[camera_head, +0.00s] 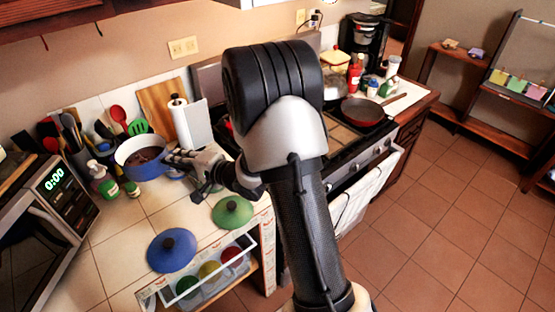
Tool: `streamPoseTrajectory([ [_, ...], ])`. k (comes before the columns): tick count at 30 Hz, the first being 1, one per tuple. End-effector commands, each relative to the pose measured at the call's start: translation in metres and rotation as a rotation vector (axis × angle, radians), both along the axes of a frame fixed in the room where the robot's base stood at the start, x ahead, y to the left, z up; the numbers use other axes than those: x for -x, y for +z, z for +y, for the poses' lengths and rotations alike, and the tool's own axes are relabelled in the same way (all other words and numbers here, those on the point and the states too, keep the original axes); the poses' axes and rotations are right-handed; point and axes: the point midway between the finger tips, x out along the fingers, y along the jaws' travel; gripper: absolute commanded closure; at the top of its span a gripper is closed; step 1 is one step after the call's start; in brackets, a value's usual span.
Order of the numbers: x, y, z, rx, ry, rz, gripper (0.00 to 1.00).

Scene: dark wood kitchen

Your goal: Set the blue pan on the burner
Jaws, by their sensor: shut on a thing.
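The blue pan (148,172), a pot with a pale inside and something dark in it, stands on the tiled counter at the left. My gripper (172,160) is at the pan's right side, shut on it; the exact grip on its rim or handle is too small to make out. The stove (352,150) is to the right, with its burners partly hidden behind my arm. A red pan (362,112) sits on the stove's right side.
A blue lid (172,250) and a green lid (232,212) lie on the front counter, near an open drawer (205,275) with colored bowls. A paper towel roll (180,118), utensils, bottles and a microwave (55,215) surround the pan.

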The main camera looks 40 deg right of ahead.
Motion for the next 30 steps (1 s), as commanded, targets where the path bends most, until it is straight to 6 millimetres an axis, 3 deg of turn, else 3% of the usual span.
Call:
streamPoseTrajectory([
  [5,0.001,0.008,-0.057,0.001,-0.151,-0.014,1.0],
  [11,0.017,0.017,-0.142,0.004,-0.376,-0.023,1.0],
  [15,0.041,0.023,-0.209,0.005,-0.561,-0.027,1.0],
  [21,0.083,0.029,-0.285,0.004,-0.786,-0.026,1.0],
  [25,0.106,0.03,-0.315,0.003,-0.885,-0.024,1.0],
  [30,0.123,0.031,-0.337,0.001,-0.956,-0.021,1.0],
])
